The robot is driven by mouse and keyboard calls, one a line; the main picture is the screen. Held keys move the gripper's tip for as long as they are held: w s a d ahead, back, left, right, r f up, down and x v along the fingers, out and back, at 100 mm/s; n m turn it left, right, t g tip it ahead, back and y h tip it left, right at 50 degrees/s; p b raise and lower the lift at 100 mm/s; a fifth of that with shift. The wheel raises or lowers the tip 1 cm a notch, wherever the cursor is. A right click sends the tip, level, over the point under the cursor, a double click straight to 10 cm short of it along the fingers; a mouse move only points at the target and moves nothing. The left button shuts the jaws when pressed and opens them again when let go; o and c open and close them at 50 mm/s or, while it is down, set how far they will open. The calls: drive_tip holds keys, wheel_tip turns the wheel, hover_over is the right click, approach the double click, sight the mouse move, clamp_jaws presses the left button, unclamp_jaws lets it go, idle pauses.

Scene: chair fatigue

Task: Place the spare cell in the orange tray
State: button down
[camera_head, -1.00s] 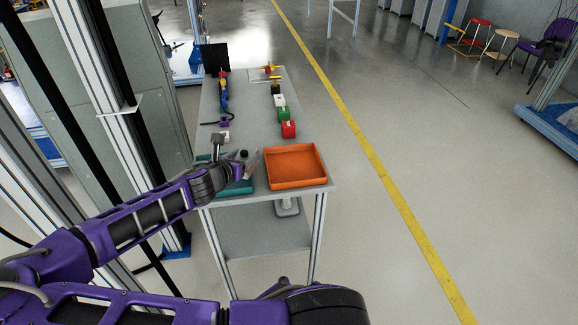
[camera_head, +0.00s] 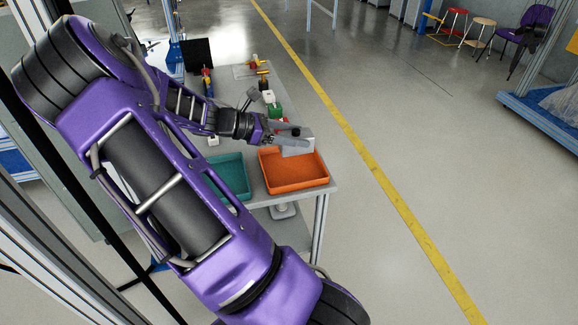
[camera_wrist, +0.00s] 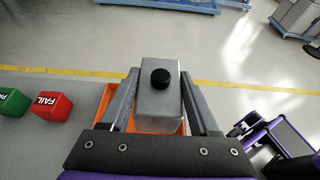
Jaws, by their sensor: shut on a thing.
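The spare cell, a light grey block with a round black knob on top, is held between my gripper's fingers (camera_wrist: 158,108) in the wrist view (camera_wrist: 158,104). The held block also shows in the head view (camera_head: 309,144). My gripper (camera_head: 290,142) is shut on it, above the back part of the orange tray (camera_head: 315,178). The tray is a shallow open box at the near right of the table, and the part of its floor that shows is bare. In the wrist view, orange tray edges (camera_wrist: 106,98) show below and beside the fingers.
A teal tray (camera_head: 231,172) is left of the orange one, partly hidden by my arm. A red FAIL block (camera_wrist: 50,106) and a green block (camera_wrist: 12,101) stand to one side. A small white block (camera_head: 213,141) lies on the table. The floor right of the table is clear.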

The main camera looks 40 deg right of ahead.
wheel_tip(320, 180, down, 9)
drive_tip(key=shift+f+b, duration=0.2)
drive_tip(key=shift+b, duration=0.7)
drive_tip(key=shift+c, duration=0.6)
unclamp_jaws()
drive_tip(key=shift+a, duration=0.1)
drive_tip(key=p+v, duration=0.1)
drive_tip(key=v, duration=1.1)
